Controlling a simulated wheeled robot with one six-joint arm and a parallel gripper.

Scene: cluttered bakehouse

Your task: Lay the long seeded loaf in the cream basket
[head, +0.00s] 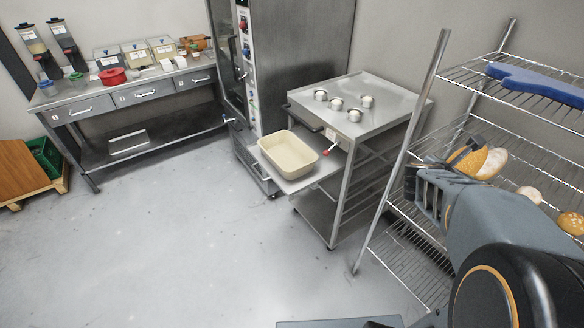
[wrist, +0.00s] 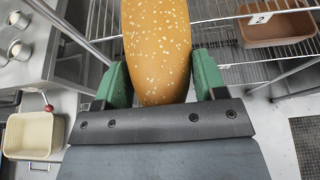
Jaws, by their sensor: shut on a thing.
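The long seeded loaf (wrist: 157,45) is golden brown with pale seeds. In the wrist view it stands out lengthwise between the green fingers of my gripper (wrist: 160,88), which is shut on its near end; its far end is cut off by the frame. In the head view the loaf (head: 472,160) shows partly behind my gripper (head: 440,172), beside the wire rack. The cream basket (head: 288,156) sits on a pulled-out metal shelf left of the rack, apart from the gripper, and looks empty. It also shows at the wrist view's left edge (wrist: 33,136).
The wire rack (head: 400,205) stands close to my arm, its upright post between loaf and basket in the head view. It holds rolls (head: 530,194) and a blue item (head: 535,82). Small metal cups (head: 337,103) stand on the steel cart (head: 385,105). Open floor lies at left.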

